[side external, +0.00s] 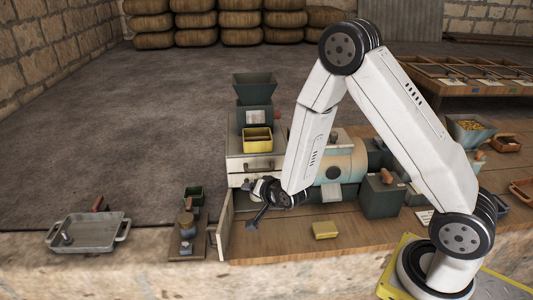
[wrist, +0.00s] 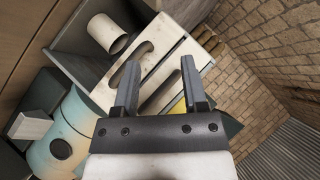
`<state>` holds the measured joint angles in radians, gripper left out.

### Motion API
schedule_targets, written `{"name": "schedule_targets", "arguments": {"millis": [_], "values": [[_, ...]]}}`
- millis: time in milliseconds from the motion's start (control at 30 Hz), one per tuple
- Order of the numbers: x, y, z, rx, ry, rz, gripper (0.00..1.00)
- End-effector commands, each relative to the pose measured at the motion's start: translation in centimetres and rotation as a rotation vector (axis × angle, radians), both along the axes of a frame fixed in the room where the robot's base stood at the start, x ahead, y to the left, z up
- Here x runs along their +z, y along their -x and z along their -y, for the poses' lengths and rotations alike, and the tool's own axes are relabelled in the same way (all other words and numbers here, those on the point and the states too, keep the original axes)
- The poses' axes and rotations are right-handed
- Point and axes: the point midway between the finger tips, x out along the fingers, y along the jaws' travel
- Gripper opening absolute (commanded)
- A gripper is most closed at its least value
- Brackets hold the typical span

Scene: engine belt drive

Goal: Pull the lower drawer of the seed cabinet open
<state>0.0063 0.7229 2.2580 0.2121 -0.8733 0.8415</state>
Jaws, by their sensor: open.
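The seed cabinet (side external: 238,147) stands left of centre on the wooden platform in the side view, with pale drawer fronts. The upper drawer front (side external: 259,164) has a dark handle and looks shut. The lower drawer front (side external: 236,180) is just below it, partly hidden by my gripper; its handle cannot be made out. My gripper (side external: 249,205) is open and empty in front of the cabinet's lower part. In the wrist view its two fingers (wrist: 160,68) are spread before a pale slotted face (wrist: 152,50); contact cannot be told.
A yellow bin (side external: 257,143) and a hopper (side external: 254,88) stand on the cabinet. An upright board (side external: 224,227) stands at the platform's left edge. A teal drum (side external: 338,160) is close on the right. A yellow block (side external: 325,230) lies on the platform.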

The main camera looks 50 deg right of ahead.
Motion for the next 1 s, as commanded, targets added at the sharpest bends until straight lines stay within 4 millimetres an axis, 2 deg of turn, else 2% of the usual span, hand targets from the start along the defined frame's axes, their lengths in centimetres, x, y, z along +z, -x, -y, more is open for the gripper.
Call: {"name": "schedule_targets", "arguments": {"millis": [200, 367, 700, 1000], "values": [[-2.1, -1.1, 1.3, -0.135, -0.103, 0.200, 0.55], [-3.3, -1.1, 2.2, -0.211, -0.177, 0.357, 0.55], [-5.6, 1.0, 3.5, -0.292, -0.323, 0.688, 0.55], [-6.3, 2.8, 3.7, -0.290, -0.389, 0.840, 0.55]]}}
